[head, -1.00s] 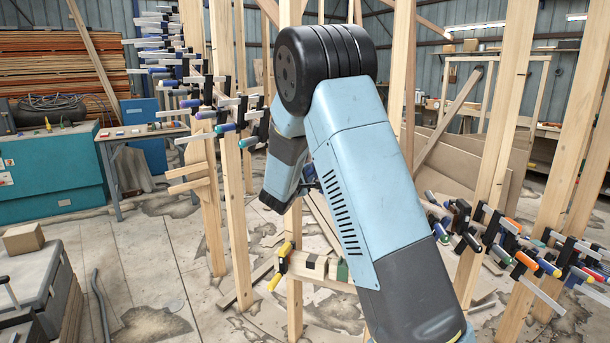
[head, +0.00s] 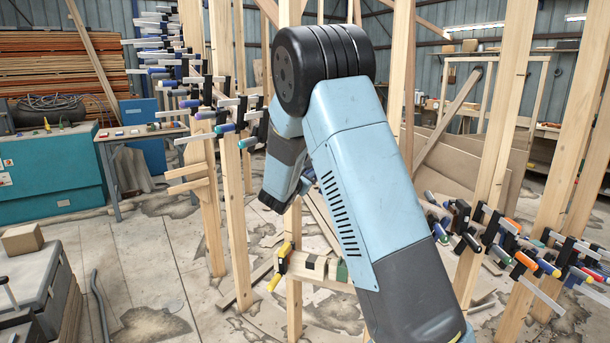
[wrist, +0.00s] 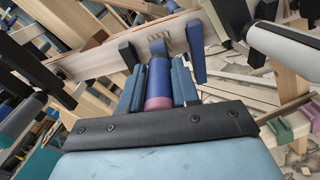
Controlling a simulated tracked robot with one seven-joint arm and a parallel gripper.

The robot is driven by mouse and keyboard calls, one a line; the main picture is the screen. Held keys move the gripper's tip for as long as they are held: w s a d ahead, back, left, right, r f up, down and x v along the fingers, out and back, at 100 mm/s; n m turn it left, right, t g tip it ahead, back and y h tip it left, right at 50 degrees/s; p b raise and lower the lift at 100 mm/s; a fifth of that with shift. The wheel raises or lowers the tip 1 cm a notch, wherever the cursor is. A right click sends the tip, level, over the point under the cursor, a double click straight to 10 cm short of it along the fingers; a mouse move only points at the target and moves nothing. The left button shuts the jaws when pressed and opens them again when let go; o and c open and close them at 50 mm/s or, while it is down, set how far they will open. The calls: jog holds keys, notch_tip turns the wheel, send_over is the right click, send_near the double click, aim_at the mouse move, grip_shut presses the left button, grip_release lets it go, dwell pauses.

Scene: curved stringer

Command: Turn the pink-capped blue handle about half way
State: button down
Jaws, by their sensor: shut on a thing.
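The blue handle (wrist: 160,82) with its pink cap (wrist: 159,103) is in the middle of the wrist view. The cap is at the near end, close to my gripper's dark base. My gripper (wrist: 158,84) is shut on the handle, with one blue finger along each side of it. In the head view my own arm covers this handle, and the fingers cannot be made out there.
In the head view, a wooden post (head: 295,270) stands beside my forearm, with a yellow-handled clamp (head: 280,268) low down.

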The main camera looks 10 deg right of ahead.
jog(key=n, duration=0.4)
jog(key=shift+f+n, duration=0.25)
jog(key=shift+n, duration=0.05)
jog(key=n, duration=0.4)
jog(key=shift+n, duration=0.4)
jog(key=c, duration=1.3)
grip_release()
jog(key=o, duration=0.5)
jog(key=shift+r, duration=0.1)
jog(key=shift+a, duration=0.1)
jog(key=v, duration=1.3)
jog(key=shift+s+a, duration=0.25)
